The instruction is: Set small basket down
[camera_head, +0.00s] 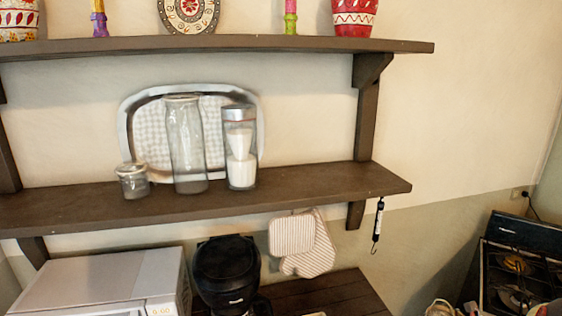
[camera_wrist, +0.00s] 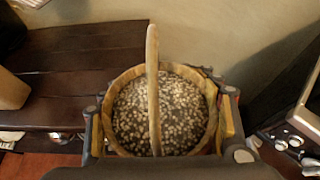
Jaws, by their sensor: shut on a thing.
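The small basket (camera_wrist: 153,90) is round with a pale woven rim and an upright hoop handle, and dark-and-white speckled contents fill its inside in the wrist view. My gripper (camera_wrist: 163,128) is shut on the basket, with a finger on its left and right sides. The basket's underside is hidden, so I cannot tell whether it touches anything below. In the head view, a pale basket top with a handle (camera_head: 440,308) shows at the bottom edge, mostly cut off.
A dark slatted wooden table (camera_wrist: 75,75) lies left of the basket in the wrist view. A stove (camera_head: 520,265) stands at the right. The wall shelf (camera_head: 300,185) holds jars and a tray. A coffee maker (camera_head: 228,272) and microwave (camera_head: 105,282) stand below it.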

